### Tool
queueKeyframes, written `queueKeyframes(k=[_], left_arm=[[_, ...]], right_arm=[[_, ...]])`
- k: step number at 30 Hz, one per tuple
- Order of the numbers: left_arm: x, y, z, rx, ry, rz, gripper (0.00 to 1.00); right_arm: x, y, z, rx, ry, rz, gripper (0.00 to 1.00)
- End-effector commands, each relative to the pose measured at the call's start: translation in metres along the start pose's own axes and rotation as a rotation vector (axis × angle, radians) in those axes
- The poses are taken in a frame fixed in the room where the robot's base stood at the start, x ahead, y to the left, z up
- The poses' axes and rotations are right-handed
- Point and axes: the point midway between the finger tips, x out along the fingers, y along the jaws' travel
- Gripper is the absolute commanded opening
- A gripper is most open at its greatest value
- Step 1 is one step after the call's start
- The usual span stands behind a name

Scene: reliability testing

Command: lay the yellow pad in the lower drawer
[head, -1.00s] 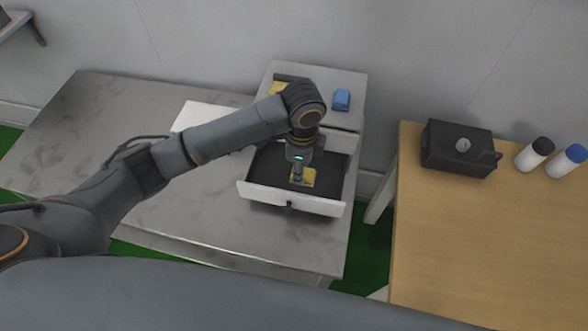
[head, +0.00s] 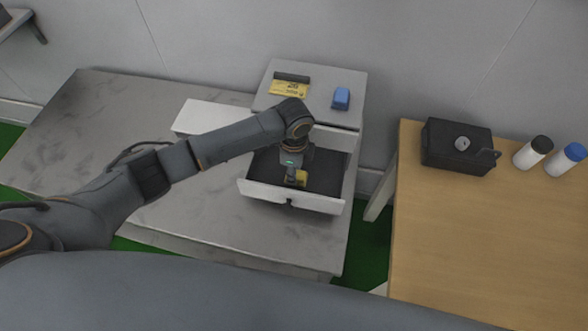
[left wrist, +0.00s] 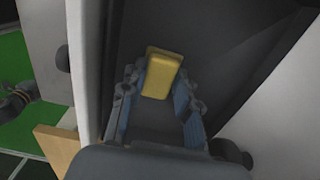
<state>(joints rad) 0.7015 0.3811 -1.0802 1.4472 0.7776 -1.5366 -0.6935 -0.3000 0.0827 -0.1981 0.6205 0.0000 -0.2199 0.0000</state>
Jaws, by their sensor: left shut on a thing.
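The yellow pad (head: 301,178) is inside the open drawer, low against its dark floor, near the front panel. In the left wrist view the yellow pad (left wrist: 161,74) sits between the two fingers. My left gripper (head: 295,180) points down into the drawer and is shut on the pad. The same gripper also shows in the left wrist view (left wrist: 158,95). The open drawer (head: 290,200) has a white front and a dark inside, and sticks out from the grey cabinet (head: 318,90). Whether the pad touches the drawer floor I cannot tell. My right gripper is not in view.
On the cabinet top are a blue object (head: 341,98) and a yellow label piece (head: 289,88). A white panel (head: 200,115) lies on the grey table (head: 70,150). The wooden table (head: 480,240) at right holds a black box (head: 457,147) and two bottles.

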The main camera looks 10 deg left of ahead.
Motion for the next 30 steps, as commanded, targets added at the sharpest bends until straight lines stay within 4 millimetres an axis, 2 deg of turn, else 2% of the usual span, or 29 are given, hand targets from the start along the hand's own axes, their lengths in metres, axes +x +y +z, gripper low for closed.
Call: queueKeyframes(k=[1, 2, 3, 14, 17, 24, 30], left_arm=[[0.002, 0.000, 0.000, 0.000, 0.000, 0.001, 0.33], [0.001, 0.000, 0.000, 0.000, 0.000, 0.000, 0.39], [0.001, 0.000, 0.000, 0.000, 0.000, 0.000, 0.41], [-0.004, 0.000, 0.000, 0.000, 0.000, -0.001, 0.41], [-0.017, -0.001, -0.001, -0.001, 0.002, -0.002, 0.41], [-0.068, -0.001, 0.000, 0.002, 0.002, -0.004, 0.41], [-0.104, -0.001, -0.001, 0.000, 0.001, -0.002, 0.41]], right_arm=[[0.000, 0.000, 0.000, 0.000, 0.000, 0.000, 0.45], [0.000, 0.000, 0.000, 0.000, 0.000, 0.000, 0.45], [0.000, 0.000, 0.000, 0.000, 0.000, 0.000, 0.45], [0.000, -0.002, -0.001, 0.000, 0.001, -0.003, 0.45], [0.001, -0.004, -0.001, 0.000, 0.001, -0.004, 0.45], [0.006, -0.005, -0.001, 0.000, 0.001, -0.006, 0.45], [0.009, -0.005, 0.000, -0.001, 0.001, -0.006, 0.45]])
